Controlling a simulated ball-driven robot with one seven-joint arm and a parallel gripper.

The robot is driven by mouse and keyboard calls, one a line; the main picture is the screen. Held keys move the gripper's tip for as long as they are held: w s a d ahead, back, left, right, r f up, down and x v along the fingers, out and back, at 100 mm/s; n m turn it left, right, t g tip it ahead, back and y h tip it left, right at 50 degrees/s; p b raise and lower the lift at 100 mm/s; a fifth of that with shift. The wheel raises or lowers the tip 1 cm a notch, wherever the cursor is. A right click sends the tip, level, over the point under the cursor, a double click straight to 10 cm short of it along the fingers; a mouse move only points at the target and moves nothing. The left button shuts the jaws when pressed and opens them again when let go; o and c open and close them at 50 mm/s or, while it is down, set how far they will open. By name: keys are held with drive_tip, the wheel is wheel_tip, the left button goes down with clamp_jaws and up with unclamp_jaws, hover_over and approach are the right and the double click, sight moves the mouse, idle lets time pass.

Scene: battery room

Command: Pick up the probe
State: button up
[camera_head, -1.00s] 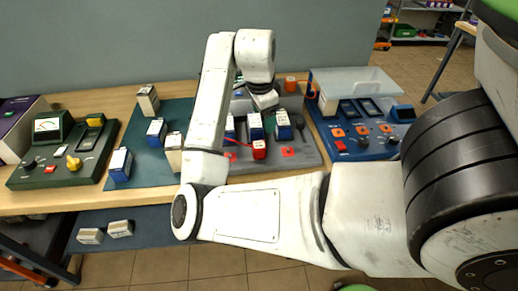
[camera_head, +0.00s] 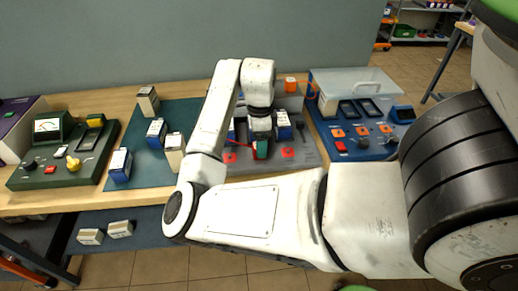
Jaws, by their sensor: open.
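A red probe with a thin red lead (camera_head: 240,144) lies on the grey tester panel (camera_head: 312,157) in the middle of the bench. Its body is mostly hidden behind my gripper (camera_head: 261,146), and only the lead shows clearly to the left. My gripper points down right at the probe, with a green fingertip showing at its front. It is open; whether the fingers straddle or touch the probe cannot be told. A dark, slim object (camera_head: 300,130) rests on the panel to the right.
Blue-and-white batteries stand close by on the grey panel, one (camera_head: 283,126) just right of my gripper. More stand on the teal mat (camera_head: 150,180). A green tester (camera_head: 68,150) is at left, and a blue tester (camera_head: 365,140) with a clear lid is at right.

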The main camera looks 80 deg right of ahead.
drive_tip(key=shift+f, duration=1.55)
drive_tip(key=shift+w, duration=0.1)
drive_tip(key=c, duration=1.2)
drive_tip(key=shift+o, duration=0.2)
drive_tip(key=shift+r, duration=0.2)
